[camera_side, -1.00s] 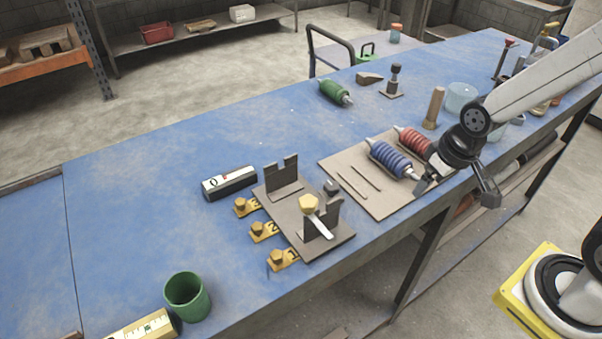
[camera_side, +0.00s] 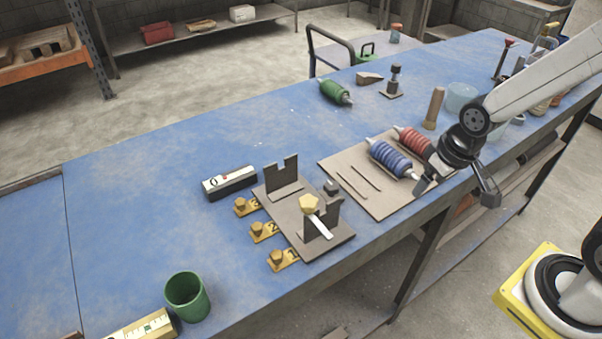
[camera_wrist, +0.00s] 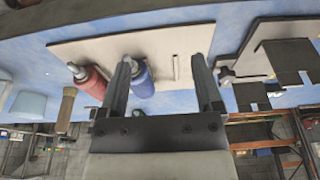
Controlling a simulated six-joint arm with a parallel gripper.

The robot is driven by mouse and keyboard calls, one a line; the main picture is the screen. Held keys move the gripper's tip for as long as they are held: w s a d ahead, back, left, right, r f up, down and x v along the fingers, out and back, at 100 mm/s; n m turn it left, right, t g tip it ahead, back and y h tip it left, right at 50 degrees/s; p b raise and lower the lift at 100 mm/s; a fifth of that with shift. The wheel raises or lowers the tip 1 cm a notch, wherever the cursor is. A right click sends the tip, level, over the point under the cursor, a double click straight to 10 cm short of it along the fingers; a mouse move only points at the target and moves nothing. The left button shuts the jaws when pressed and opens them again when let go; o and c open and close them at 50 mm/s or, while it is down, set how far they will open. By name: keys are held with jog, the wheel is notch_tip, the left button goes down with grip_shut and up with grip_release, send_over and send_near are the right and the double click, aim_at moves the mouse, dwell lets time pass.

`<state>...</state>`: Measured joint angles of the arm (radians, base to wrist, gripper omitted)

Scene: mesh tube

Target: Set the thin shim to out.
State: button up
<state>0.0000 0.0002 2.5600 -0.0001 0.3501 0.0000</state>
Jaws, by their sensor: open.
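Several yellow tabs with knobs and numbers lie along the left edge of a grey fixture plate: tab 1 (camera_side: 283,259), tab 2 (camera_side: 265,231) and tab 3 (camera_side: 245,206). I cannot tell which piece is the thin shim. The fixture plate (camera_side: 290,222) has two notched uprights. A yellow knob (camera_side: 309,204) with a pale lever (camera_side: 321,228) sits at the near upright. My gripper (camera_side: 457,188) is open and empty, by the near right side of the tan board, right of the fixture. In the wrist view, its fingers (camera_wrist: 162,62) stand apart with nothing gripped.
A green cup (camera_side: 187,297) stands at front left. The bench's left middle is clear.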

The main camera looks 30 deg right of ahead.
jog(key=shift+c, duration=1)
jog(key=shift+w+v, duration=0.65)
jog(key=shift+v, duration=2.25)
jog(key=w+a+r+n, duration=0.1)
jog(key=w+a, duration=0.5)
jog(key=a, duration=0.3)
jog(key=w+a+n+g, duration=0.1)
jog(key=a+n+g, duration=0.15)
jog(key=a, duration=1.85)
jog(key=shift+m, duration=0.25)
notch_tip(320, 180, down, 5)
jog(key=shift+w+f, duration=0.1)
jog(key=shift+f, duration=0.4)
jog(key=shift+f, duration=0.15)
